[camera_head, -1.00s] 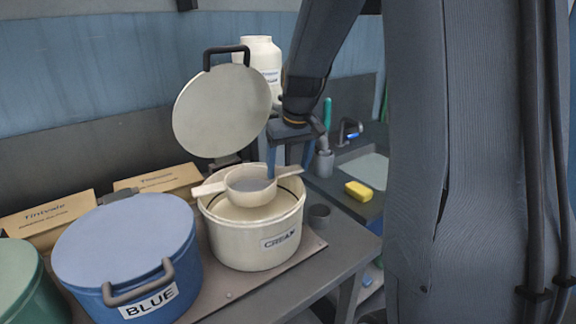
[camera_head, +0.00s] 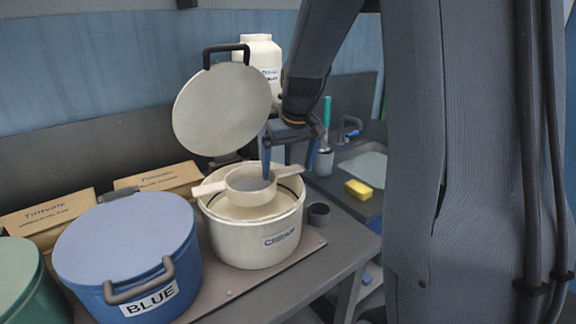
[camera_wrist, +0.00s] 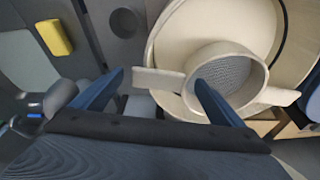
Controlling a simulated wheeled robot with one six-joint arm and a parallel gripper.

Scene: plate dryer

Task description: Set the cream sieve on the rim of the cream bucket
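The cream sieve (camera_head: 247,197) is a pale bowl with a grey mesh bottom and two flat handles. It sits over the open mouth of the cream bucket (camera_head: 252,247), its handles appearing to lie across the rim on opposite sides. The wrist view also shows the sieve's mesh (camera_wrist: 224,76) and the bucket's rim (camera_wrist: 165,28). My gripper (camera_head: 289,170) is above the right part of the bucket. In the wrist view its two blue fingers are wide apart, with one sieve handle (camera_wrist: 150,80) seen between them. The fingers do not appear to press on it.
The raised cream lid (camera_head: 222,110) stands behind the bucket, near a white jar (camera_head: 262,58). A blue lidded bucket (camera_head: 125,250) is at left. A small dark cup (camera_head: 319,214) stands close right of the bucket. A yellow sponge (camera_head: 359,190) lies near the sink.

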